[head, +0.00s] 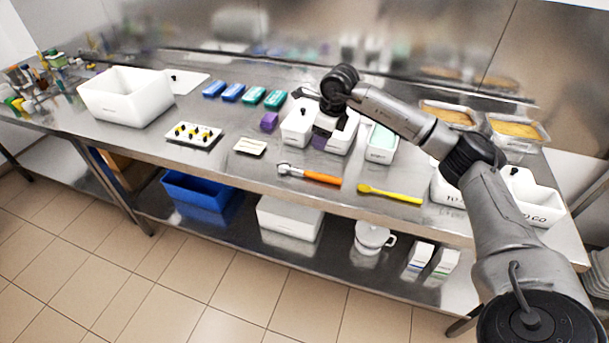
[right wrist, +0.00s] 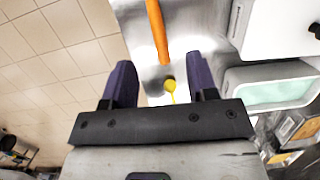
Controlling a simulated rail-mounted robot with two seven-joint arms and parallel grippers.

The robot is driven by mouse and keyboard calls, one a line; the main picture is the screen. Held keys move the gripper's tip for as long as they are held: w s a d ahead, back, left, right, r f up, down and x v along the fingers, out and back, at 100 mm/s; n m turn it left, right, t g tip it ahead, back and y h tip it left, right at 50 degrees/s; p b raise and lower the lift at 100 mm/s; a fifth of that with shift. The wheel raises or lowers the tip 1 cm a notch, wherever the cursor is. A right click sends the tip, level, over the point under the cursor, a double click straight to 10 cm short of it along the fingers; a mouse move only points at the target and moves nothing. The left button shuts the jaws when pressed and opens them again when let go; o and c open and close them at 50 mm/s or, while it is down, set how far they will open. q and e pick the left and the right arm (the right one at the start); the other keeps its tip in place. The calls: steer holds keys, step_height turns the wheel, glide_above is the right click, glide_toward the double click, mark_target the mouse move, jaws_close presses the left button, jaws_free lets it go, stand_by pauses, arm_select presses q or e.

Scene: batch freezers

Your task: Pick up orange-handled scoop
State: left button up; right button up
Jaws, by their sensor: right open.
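The orange-handled scoop (head: 318,176) lies on the steel table near its front edge, its metal head to the left. In the right wrist view its orange handle (right wrist: 157,32) shows beyond the fingertips, roughly between their lines, apart from both. My right gripper (head: 320,139) is above the table behind the scoop, in front of a white container. In the right wrist view my right gripper (right wrist: 159,72) has its two purple fingers spread with nothing held between them. My left gripper is in neither view.
A yellow utensil (head: 390,194) lies right of the scoop. White lidded containers (head: 297,128) and a pale green tub (head: 381,143) stand behind. A small white card (head: 250,146) and a tray with black-and-yellow items (head: 194,136) lie left. The table around the scoop is clear.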

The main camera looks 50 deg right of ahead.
steer(key=s+g, duration=0.2)
steer(key=s, duration=0.1)
steer(key=b, duration=0.2)
glide_above(330, 177)
step_height(330, 177, down, 8)
steer(key=shift+s+d, duration=0.1)
steer(key=shift+f, duration=0.55)
step_height(330, 177, down, 5)
steer(key=shift+r+b, duration=0.1)
steer(key=shift+b, duration=1)
steer(key=shift+f, duration=0.2)
jaws_close()
